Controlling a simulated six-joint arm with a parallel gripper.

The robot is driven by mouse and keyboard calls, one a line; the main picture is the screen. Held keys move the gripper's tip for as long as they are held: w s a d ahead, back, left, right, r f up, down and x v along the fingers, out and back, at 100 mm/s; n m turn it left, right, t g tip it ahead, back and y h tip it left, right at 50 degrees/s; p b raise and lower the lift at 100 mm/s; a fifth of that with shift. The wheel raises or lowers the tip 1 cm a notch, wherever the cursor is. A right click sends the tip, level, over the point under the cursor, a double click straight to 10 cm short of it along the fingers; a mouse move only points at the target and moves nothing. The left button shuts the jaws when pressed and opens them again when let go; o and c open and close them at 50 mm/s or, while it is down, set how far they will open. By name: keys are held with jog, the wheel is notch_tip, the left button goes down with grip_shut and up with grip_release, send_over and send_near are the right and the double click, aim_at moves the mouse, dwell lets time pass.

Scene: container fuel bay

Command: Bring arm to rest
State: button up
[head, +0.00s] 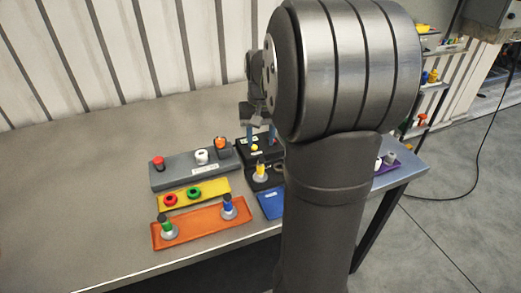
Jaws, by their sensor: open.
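My arm stands large in the middle of the head view and hides part of the table. My gripper (261,137) shows small just left of it, pointing down with two bluish fingers apart. It is open, and I see nothing between the fingers. It hangs over or near a black tray (248,184) that carries a small yellow piece (254,148) and a yellow-topped piece (260,170). I cannot tell how high the fingertips are above the tray.
On the table (75,190) lie a grey block (180,177) with several knobs, a yellow plate (213,188) with red and green rings, an orange tray (200,228) with two pegs, and a blue plate (270,204). A purple tray (390,166) is right of my arm. The table's left is clear.

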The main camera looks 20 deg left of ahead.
aim_at(260, 166)
jog(key=shift+r, duration=0.55)
jog(key=shift+f, duration=0.1)
notch_tip(260, 166, down, 13)
jog(key=shift+s+r, duration=0.1)
jog(key=shift+r, duration=2.1)
jog(key=shift+f, duration=0.1)
notch_tip(260, 166, up, 9)
jog(key=shift+f, duration=0.6)
jog(key=shift+r, duration=0.1)
